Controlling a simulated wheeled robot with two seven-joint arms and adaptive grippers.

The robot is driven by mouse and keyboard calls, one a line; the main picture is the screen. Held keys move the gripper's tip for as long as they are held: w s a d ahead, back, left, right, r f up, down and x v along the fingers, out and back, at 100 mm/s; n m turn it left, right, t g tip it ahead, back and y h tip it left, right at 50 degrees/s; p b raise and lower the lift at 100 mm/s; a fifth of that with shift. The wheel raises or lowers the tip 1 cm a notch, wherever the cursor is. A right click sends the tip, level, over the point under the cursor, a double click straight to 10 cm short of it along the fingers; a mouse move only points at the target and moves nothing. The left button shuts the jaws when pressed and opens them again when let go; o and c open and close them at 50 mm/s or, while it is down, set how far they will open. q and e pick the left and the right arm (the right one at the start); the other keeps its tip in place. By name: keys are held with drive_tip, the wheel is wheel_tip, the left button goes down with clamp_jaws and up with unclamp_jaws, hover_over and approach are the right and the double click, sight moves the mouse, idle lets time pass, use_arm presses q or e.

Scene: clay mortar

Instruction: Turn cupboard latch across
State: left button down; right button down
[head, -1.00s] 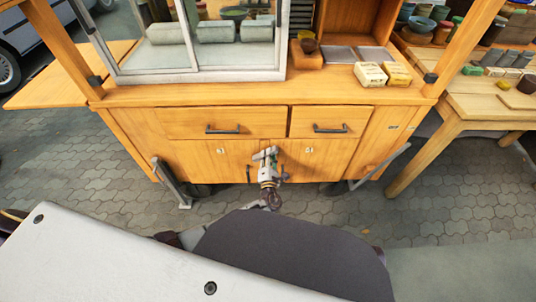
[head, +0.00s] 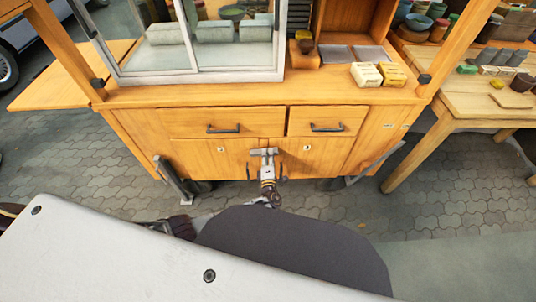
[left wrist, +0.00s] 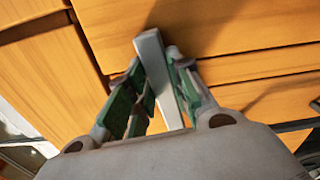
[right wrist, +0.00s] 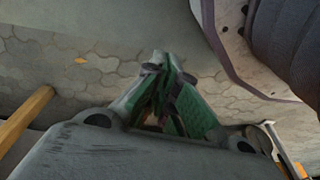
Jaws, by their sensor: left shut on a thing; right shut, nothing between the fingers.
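The cupboard latch (head: 263,151) is a short grey bar lying about level across the seam between the two lower doors of the wooden cupboard. My left gripper (head: 267,167) is at the latch, just in front of the doors. In the left wrist view the grey latch bar (left wrist: 151,58) runs between the green-padded fingers of my left gripper (left wrist: 160,92), which is shut on it. The fingers partly hide the bar. My right gripper (right wrist: 166,72) is shut and empty, above the paved ground, and I cannot make it out in the head view.
Two drawers with dark handles (head: 222,130) sit above the doors. Dark door handles flank the latch. Metal supports stand at the cupboard's left (head: 173,181) and right. A wooden table (head: 470,100) with pots stands at the right. The paving (head: 440,200) in front is open.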

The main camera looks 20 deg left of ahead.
use_arm(q)
drive_tip(key=shift+f+m, duration=0.1)
drive_tip(key=shift+m, duration=0.6)
use_arm(e)
drive_tip(key=shift+s+d+f, duration=0.2)
drive_tip(key=shift+f, duration=0.25)
drive_tip(key=shift+s+d+f, duration=0.15)
drive_tip(key=shift+f, duration=0.3)
use_arm(q)
drive_tip(key=c, duration=1.3)
unclamp_jaws()
use_arm(e)
drive_tip(key=shift+d, duration=0.1)
use_arm(q)
drive_tip(key=shift+v, duration=3.75)
drive_tip(key=shift+p, duration=0.3)
